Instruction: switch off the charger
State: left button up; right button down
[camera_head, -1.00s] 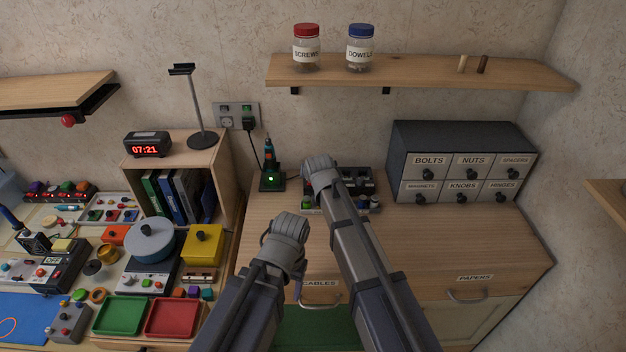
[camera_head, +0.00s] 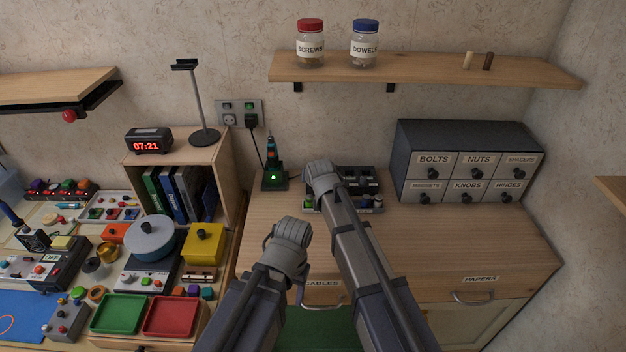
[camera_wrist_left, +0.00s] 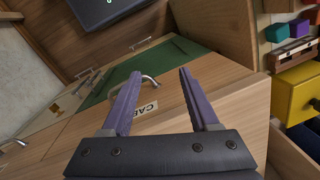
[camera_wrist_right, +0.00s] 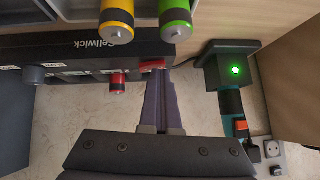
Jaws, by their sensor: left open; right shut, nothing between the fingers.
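The black battery charger (camera_head: 350,206), lettered "Cellwick", sits on the wooden counter, partly hidden by my right arm. In the right wrist view, the charger (camera_wrist_right: 75,47) has a red switch piece (camera_wrist_right: 152,65) at its edge, and a red knob and a grey knob. A yellow battery (camera_wrist_right: 116,16) and a green battery (camera_wrist_right: 175,18) show beside it. My right gripper (camera_wrist_right: 160,75) is shut and empty, its tips right by the red switch piece; I cannot tell if they touch. My left gripper (camera_wrist_left: 158,75) is open and empty, over the counter front near the CABLES drawer handle.
A dock with a green light (camera_head: 273,180) and an upright tool stands left of the charger, below a wall socket (camera_head: 229,119). A labelled drawer cabinet (camera_head: 420,165) stands on the right. A shelf (camera_head: 430,72) with jars is above. The counter's right front is clear.

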jog(key=shift+s+d+f, duration=0.1)
jog(key=shift+d, duration=0.75)
jog(key=shift+r, duration=0.25)
jog(key=shift+r+p, duration=0.55)
jog(key=shift+p, duration=0.25)
jog(key=w+r+p+v, duration=0.1)
jog(key=p+v, duration=0.8)
jog(key=v, duration=0.2)
jog(key=shift+r+p, duration=0.3)
jog(key=shift+r, duration=0.2)
